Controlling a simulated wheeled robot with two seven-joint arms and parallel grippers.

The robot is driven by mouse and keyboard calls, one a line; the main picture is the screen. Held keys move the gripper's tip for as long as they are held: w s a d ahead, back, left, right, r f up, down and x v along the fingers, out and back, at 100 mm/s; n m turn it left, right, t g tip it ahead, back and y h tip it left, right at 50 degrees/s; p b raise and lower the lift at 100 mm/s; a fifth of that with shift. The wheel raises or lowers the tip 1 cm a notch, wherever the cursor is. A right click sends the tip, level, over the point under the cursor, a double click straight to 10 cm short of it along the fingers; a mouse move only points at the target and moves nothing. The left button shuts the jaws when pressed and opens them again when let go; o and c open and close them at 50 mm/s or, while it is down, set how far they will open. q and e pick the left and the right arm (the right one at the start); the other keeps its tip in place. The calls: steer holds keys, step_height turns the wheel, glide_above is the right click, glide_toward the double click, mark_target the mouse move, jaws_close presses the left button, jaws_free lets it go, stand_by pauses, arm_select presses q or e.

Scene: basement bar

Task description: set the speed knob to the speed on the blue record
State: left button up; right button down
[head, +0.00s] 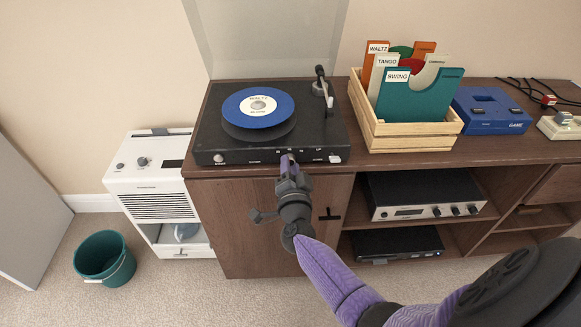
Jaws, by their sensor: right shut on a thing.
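The blue record (257,108) lies on the platter of the black turntable (335,135), a little up and left of its middle. Its white label reads "WALTZ", with a smaller line too small to read. My right gripper (288,160) reaches the turntable's front face and is shut on what appears to be the speed knob. The knob is hidden by the fingers, so its pointing cannot be told. Small white marks show just above the fingertips, too small to read. My left gripper is not in view.
The tonearm (324,90) stands at the platter's right; the clear lid (268,40) is raised. A wooden crate (410,140) of record sleeves stands right of the turntable, then a blue game box (490,112). An amplifier (425,195) sits on the shelf below.

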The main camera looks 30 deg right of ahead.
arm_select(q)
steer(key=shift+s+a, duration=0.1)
arm_select(e)
steer(key=shift+m, duration=0.4)
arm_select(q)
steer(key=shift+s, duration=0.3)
arm_select(e)
steer(key=shift+f+m, duration=0.1)
steer(key=shift+m, duration=0.2)
steer(key=shift+c, duration=2)
jaws_free()
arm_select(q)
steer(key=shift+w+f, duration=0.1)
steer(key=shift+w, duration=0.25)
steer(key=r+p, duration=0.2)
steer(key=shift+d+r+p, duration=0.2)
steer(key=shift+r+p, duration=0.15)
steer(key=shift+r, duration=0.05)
arm_select(e)
steer(key=v, duration=1)
